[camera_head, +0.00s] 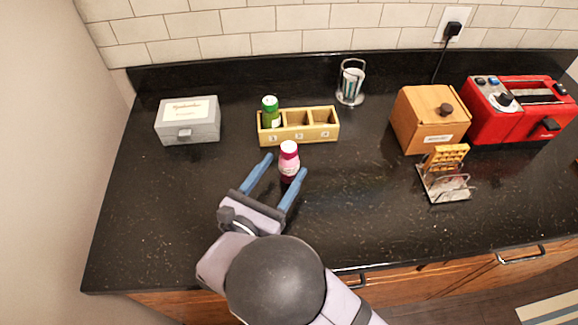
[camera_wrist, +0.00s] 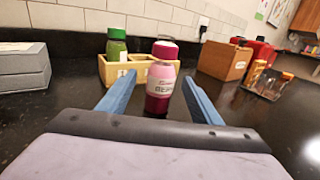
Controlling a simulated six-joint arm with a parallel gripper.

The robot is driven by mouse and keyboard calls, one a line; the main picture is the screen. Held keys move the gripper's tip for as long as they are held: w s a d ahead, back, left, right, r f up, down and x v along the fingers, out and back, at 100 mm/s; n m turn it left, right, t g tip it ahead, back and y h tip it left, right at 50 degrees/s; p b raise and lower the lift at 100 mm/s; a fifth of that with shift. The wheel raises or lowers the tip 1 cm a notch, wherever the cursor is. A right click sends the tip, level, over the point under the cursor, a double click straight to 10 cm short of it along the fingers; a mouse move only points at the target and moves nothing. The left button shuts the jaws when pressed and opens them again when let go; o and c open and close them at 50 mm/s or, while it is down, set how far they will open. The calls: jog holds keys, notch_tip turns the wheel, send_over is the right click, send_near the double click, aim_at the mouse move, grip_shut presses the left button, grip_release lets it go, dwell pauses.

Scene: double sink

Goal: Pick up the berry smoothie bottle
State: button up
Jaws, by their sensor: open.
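The berry smoothie bottle (camera_head: 289,163) is pink with a white and magenta cap and a dark lower part. It stands upright on the black counter, in front of the wooden three-compartment box.
A wooden box (camera_head: 328,138) with numbered compartments holds a green bottle (camera_head: 271,111) in its left one. A grey box (camera_head: 188,121) stands left. A glass holder (camera_head: 351,82), wooden bin (camera_head: 430,118), waffle rack (camera_head: 446,172) and red toaster (camera_head: 520,108) stand back and right.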

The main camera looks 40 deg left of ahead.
aim_at(296, 149)
jog(key=shift+w+a+r+p, duration=0.15)
jog(key=shift+w+p, duration=0.4)
jog(key=shift+w, duration=0.45)
jog(key=shift+w+a+p, duration=0.2)
jog(key=shift+w+p, duration=0.35)
jog(key=shift+w, duration=0.5)
jog(key=shift+w+a+r+p, duration=0.15)
jog(key=shift+w+p, duration=0.4)
jog(key=shift+w, duration=0.45)
jog(key=shift+w+a+f, duration=0.15)
jog(key=shift+w+f, duration=0.05)
jog(key=shift+w, duration=0.35)
jog(key=c, duration=1.3)
jog(key=shift+r, duration=0.15)
notch_tip(296, 149, up, 10)
jog(key=shift+f+b, duration=0.1)
jog(key=shift+b, duration=0.85)
